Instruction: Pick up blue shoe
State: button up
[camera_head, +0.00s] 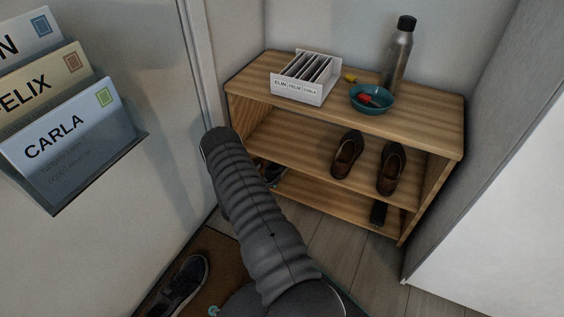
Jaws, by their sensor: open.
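A dark shoe (178,285) with a pale sole edge lies on the brown mat at the lower left. Another dark shoe (273,175), slightly bluish, sits on the wooden shelf unit's lower left, partly hidden behind my arm. I cannot tell for certain which of the two is the blue shoe. My dark ribbed arm rises from the bottom middle toward the shelf's left side. My gripper does not show; no fingers are visible.
The wooden shelf unit (440,139) holds brown shoes (347,155), a letter tray (303,88), a teal bowl (372,107) and a metal bottle (399,58). A door with name cards (75,140) is on the left. Floor (352,250) shows right of my arm.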

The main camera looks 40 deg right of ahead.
aim_at(275, 166)
jog(key=x, duration=0.5)
jog(key=shift+d+f+b, duration=0.1)
jog(key=shift+f+b, duration=0.25)
jog(key=c, duration=1.4)
